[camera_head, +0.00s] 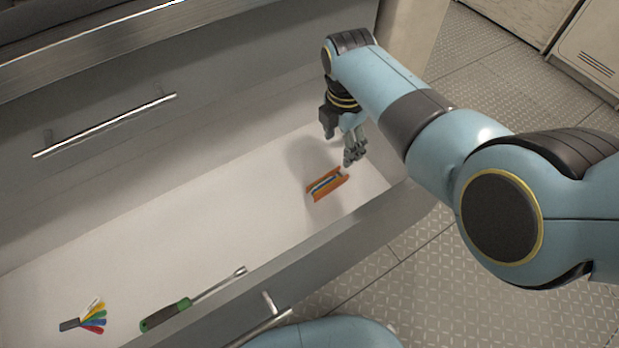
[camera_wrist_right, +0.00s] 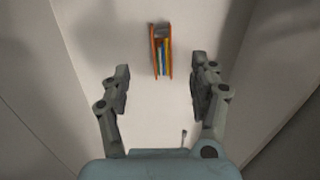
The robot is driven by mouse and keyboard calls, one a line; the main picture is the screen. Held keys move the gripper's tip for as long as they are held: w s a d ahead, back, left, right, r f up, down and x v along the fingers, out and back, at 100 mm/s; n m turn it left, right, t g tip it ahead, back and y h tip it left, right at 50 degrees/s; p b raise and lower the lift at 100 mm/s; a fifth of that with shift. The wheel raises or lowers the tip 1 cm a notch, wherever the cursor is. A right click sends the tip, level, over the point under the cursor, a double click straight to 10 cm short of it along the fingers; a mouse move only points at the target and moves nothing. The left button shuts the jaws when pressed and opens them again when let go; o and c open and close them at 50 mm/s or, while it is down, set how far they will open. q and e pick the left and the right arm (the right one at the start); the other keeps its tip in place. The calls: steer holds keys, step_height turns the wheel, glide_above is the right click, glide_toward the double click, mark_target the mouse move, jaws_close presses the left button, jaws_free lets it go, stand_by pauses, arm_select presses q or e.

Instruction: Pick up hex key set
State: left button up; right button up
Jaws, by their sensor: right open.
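The hex key set (camera_head: 326,185) is an orange holder with blue, yellow and grey pieces inside. It lies on the white floor of the open drawer, near the drawer's right end. In the right wrist view the hex key set (camera_wrist_right: 161,52) shows ahead of the fingertips, roughly centred between them. My right gripper (camera_head: 342,143) is above the drawer floor, just up and to the right of the set and apart from it. In the wrist view my right gripper (camera_wrist_right: 160,85) is open, with nothing between its fingers. My left gripper is not in view.
The open drawer (camera_head: 345,241) also holds a green-handled tool (camera_head: 193,299) and a fan of coloured pieces (camera_head: 85,317) at its left. A closed drawer with a bar handle (camera_head: 105,125) rises behind. The middle of the drawer floor is clear.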

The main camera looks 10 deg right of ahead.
steer(key=a+f, duration=0.1)
steer(key=s+a+f, duration=0.1)
steer(key=shift+s+a+f+b, duration=0.1)
steer(key=shift+a+f+b, duration=0.1)
steer(key=shift+a+b, duration=0.2)
steer(key=b, duration=0.2)
glide_above(328, 181)
step_height(328, 181, down, 4)
steer(key=shift+f, duration=0.1)
steer(key=shift+a+f+b, duration=0.1)
steer(key=shift+f+b, duration=0.25)
step_height(328, 181, down, 4)
steer(key=shift+r+b, duration=0.1)
steer(key=shift+b, duration=1.15)
steer(key=shift+f+b, duration=0.3)
steer(key=shift+f, duration=0.2)
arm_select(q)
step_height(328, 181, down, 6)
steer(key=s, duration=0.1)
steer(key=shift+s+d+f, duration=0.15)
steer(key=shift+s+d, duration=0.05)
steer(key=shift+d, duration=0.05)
arm_select(e)
steer(key=shift+r, duration=0.1)
steer(key=shift+c, duration=0.2)
jaws_close()
